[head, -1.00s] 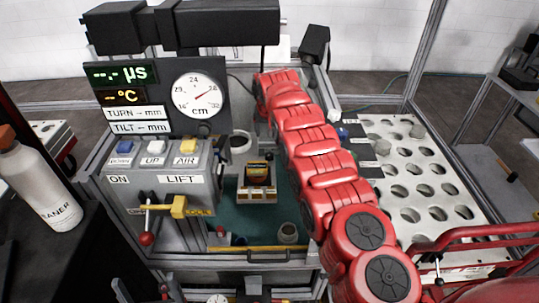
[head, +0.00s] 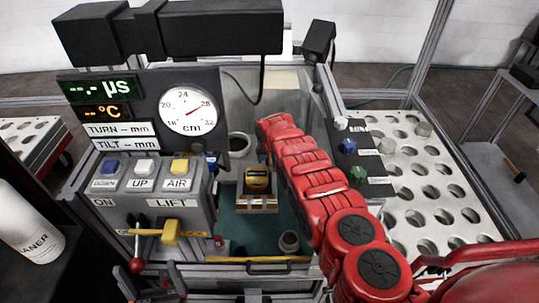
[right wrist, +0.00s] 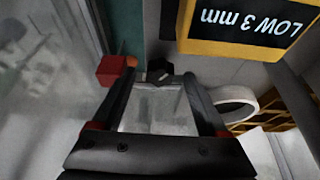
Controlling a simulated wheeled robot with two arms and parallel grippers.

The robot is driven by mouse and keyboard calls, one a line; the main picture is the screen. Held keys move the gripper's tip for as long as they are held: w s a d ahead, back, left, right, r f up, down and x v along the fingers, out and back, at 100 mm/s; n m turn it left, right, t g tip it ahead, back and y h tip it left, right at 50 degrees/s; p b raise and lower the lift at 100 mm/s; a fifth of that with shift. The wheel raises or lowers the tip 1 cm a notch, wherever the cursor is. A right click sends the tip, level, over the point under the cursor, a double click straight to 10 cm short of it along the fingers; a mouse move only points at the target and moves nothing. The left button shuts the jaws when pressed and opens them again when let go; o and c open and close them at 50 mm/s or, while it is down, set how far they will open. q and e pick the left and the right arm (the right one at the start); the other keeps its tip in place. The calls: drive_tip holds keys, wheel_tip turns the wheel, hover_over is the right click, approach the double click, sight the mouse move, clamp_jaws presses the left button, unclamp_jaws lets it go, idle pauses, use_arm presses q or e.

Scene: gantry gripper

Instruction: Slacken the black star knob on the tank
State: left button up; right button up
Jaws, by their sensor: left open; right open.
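My right arm reaches down into the grey tank from the right in the head view, and its gripper is hidden there behind the red arm. In the right wrist view my right gripper (right wrist: 160,76) is open, with its two dark fingers apart. A small black part, seemingly the star knob (right wrist: 159,68), shows between and just beyond the fingertips. It is dim, and I cannot tell whether the fingers touch it. The knob is not visible in the head view. My left gripper (head: 157,281) is open and empty at the bottom left, below the red-tipped lever.
A yellow display reading LOW 3 mm (right wrist: 245,28) is close to the right fingers; a red block (right wrist: 112,70) is at their left. A control box (head: 150,190) and dial (head: 190,110) stand left of the tank. A perforated table (head: 440,190) lies right.

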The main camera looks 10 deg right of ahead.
drive_tip(key=shift+f, duration=0.15)
clamp_jaws()
idle(0.4)
drive_tip(key=shift+d+n+y, duration=0.15)
drive_tip(key=shift+n+y, duration=0.15)
drive_tip(key=shift+n, duration=0.4)
drive_tip(key=shift+d+f+n+y+b, duration=0.1)
drive_tip(key=shift+n+y+b, duration=0.3)
drive_tip(key=shift+n, duration=0.7)
drive_tip(key=shift+n+y+b, duration=0.5)
drive_tip(key=shift+n+b, duration=0.65)
drive_tip(key=shift+n, duration=0.25)
